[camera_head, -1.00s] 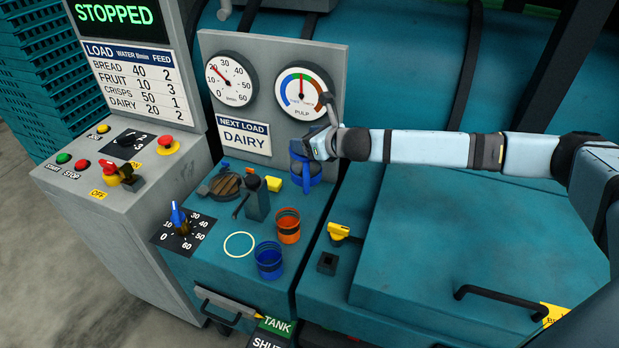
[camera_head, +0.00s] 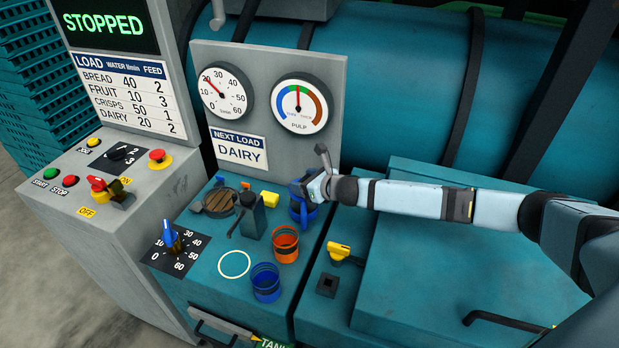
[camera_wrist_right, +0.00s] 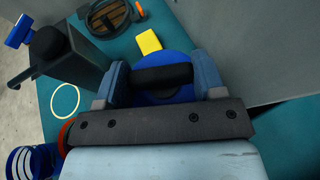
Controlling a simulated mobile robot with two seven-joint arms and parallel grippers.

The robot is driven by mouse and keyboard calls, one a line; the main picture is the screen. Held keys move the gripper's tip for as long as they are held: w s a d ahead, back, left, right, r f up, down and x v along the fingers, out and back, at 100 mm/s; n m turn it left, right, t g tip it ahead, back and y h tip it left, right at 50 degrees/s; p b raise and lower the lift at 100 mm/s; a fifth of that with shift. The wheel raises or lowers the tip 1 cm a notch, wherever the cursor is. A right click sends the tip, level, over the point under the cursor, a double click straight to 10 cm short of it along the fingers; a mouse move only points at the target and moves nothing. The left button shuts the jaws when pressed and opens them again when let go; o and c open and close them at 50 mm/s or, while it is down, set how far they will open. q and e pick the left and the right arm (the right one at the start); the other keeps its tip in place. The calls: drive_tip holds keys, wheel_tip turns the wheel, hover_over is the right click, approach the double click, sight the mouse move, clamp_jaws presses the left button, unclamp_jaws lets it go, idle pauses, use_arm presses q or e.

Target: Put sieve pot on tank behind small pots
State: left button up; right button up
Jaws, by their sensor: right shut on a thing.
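My right gripper (camera_head: 312,188) is shut on the blue sieve pot (camera_head: 302,212), by a dark bar across its top. In the right wrist view the blue pot (camera_wrist_right: 165,95) shows between the two fingers (camera_wrist_right: 162,76). The pot looks upright at the back right of the teal tank top (camera_head: 215,285), behind the small pots. I cannot tell if its base touches the surface. A small orange pot (camera_head: 285,246) stands just in front of it. A small blue pot (camera_head: 265,283) stands nearer the front. My left gripper is not in view.
The gauge panel (camera_head: 250,135) rises close behind the pot. A dark upright lever block (camera_head: 252,218), a yellow block (camera_head: 270,198) and a round brown grate (camera_head: 219,202) are to its left. A white ring (camera_head: 234,264) marks bare tank top. A yellow handle (camera_head: 340,252) is at right.

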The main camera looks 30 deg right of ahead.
drive_tip(key=w+d+p, duration=0.1)
drive_tip(key=w+d, duration=0.2)
drive_tip(key=shift+d, duration=0.1)
drive_tip(key=shift+s+f, duration=0.15)
drive_tip(key=shift+f, duration=0.6)
drive_tip(key=o, duration=1.3)
drive_tip(key=shift+f, duration=0.1)
drive_tip(key=b+v, duration=0.1)
drive_tip(key=v, duration=1.1)
